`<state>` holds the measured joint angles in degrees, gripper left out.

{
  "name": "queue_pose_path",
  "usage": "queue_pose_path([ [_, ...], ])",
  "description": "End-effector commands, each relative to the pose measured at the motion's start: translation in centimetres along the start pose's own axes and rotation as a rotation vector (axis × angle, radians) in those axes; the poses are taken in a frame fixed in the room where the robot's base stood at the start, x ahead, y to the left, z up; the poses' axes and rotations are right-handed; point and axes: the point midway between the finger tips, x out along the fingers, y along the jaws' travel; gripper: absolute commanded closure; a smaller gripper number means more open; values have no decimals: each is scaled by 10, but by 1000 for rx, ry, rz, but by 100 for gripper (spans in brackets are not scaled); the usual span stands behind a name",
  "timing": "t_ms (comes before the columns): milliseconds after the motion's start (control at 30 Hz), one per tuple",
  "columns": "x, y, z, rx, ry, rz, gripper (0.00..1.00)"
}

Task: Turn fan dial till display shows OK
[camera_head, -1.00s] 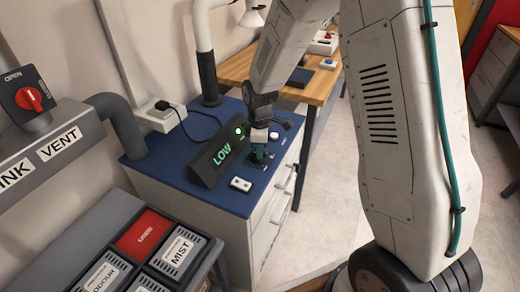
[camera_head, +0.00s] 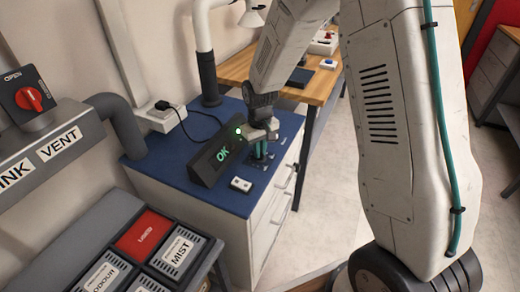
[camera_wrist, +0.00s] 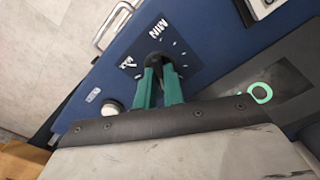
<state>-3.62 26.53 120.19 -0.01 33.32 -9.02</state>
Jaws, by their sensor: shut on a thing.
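The display (camera_head: 216,156) is a dark wedge-shaped box on the blue-topped cabinet, and it reads OK in green with a green lamp lit at its upper right. Its edge also shows in the wrist view (camera_wrist: 260,93) with part of a green letter. The fan dial (camera_wrist: 157,60) is a dark knob on a dark plate marked MIN and MAX. My gripper (camera_wrist: 163,75) has its teal fingers shut on the dial, pointing down at it. In the head view my gripper (camera_head: 260,152) stands just right of the display, and the dial is mostly hidden there.
A white round knob (camera_wrist: 112,107) is near the dial.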

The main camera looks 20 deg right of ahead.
Motion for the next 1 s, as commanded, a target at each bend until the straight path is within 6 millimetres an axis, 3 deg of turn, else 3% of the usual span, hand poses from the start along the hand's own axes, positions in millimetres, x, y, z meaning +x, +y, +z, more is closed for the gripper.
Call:
queue_pose_path([
  [400,-1,0,-1,211,4,0,100],
  [1000,-1,0,-2,248,5,0,100],
])
